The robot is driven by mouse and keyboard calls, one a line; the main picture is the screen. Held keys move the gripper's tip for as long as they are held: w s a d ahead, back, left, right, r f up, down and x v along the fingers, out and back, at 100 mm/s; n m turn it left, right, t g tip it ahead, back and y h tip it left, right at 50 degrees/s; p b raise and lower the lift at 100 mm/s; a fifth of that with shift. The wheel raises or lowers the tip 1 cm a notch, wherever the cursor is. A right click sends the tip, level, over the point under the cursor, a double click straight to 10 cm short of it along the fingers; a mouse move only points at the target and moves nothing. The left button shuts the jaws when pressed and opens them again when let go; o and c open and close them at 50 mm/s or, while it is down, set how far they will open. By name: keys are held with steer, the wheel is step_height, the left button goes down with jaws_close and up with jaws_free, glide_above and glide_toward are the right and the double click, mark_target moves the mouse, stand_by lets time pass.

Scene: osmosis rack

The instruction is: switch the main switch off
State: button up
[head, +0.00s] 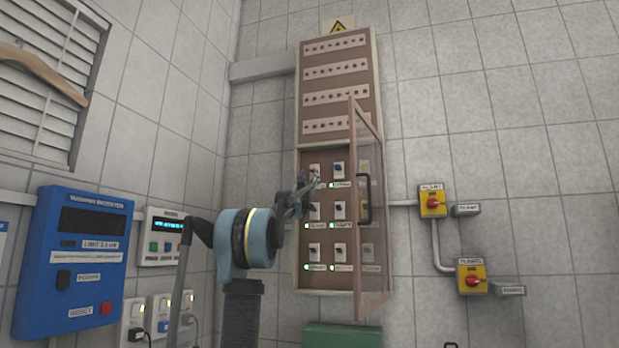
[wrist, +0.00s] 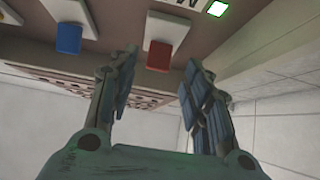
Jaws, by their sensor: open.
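A brown switch panel (head: 308,274) hangs on the back wall, with its lower glazed door (head: 352,112) swung open to the right. Its top-left switch is red (head: 314,168) and likely the main switch; I cannot read its label. The red switch (wrist: 159,54) also shows in the wrist view, between and beyond my fingertips. A blue switch (head: 338,168) sits beside it, also in the wrist view (wrist: 69,39). My gripper (head: 314,182) is open and empty in front of the red switch. Contact cannot be told.
The open door with its black handle (head: 365,205) stands right of my gripper. A blue inverter box (head: 75,255) is on the left wall. Two yellow boxes with red knobs (head: 432,202) (head: 471,279) are on the right. A green box (head: 341,336) is below the panel.

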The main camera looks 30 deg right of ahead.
mark_target(312, 171)
steer(key=shift+x, duration=1.75)
steer(key=c, duration=1.1)
